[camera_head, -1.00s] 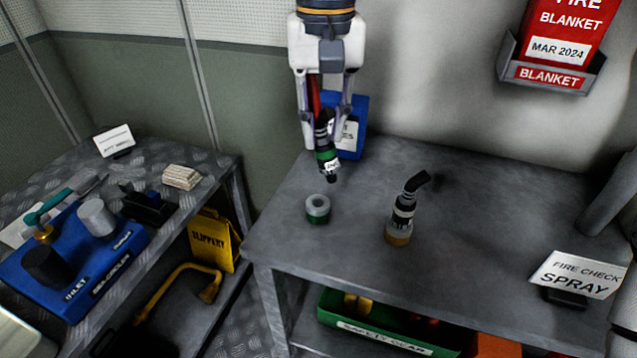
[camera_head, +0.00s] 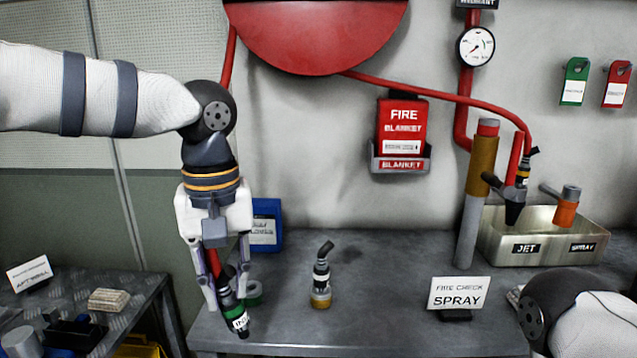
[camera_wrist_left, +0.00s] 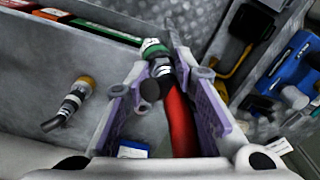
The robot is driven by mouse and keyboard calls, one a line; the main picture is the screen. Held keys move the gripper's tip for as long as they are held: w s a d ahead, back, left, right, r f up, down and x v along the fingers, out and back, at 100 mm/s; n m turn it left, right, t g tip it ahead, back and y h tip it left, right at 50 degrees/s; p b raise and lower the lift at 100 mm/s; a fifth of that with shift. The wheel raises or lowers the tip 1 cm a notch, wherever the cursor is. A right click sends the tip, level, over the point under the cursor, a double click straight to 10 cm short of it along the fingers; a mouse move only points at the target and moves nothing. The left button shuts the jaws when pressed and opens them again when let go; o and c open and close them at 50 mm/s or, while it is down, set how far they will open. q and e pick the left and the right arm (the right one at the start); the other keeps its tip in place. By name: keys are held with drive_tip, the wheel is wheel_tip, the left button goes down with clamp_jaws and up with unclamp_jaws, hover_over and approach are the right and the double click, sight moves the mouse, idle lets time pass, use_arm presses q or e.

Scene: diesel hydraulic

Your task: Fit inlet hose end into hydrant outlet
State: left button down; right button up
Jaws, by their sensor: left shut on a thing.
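My left gripper (camera_head: 228,290) is shut on the black inlet hose end (camera_head: 236,318), which has a green band and a white label. The hose end points down, tilted, with red hose running up between the fingers. It also shows between the purple-grey fingers in the left wrist view (camera_wrist_left: 152,48). A green-and-grey ring (camera_head: 254,292) on the grey table is partly hidden behind the hose end; I cannot tell the gap between them. A black fitting (camera_head: 321,272) stands in a yellow collar to the right. I cannot tell which part is the hydrant outlet. My right gripper is out of view.
The grey table (camera_head: 380,325) has free room around the yellow collar. A SPRAY sign (camera_head: 458,295) stands at right, before a yellow-and-grey post (camera_head: 474,200) and a metal trough (camera_head: 545,240). A blue box (camera_head: 265,225) stands behind the gripper. A side bench (camera_head: 130,275) is at left.

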use_arm(q)
drive_tip(key=s+a+f+m, duration=0.3)
drive_tip(key=s+a+f, duration=0.2)
drive_tip(key=s+f, duration=0.5)
wheel_tip(320, 180, down, 3)
drive_tip(key=shift+s+a+f+m, duration=0.1)
drive_tip(key=shift+s+a+m, duration=0.1)
drive_tip(key=shift+s+m, duration=0.1)
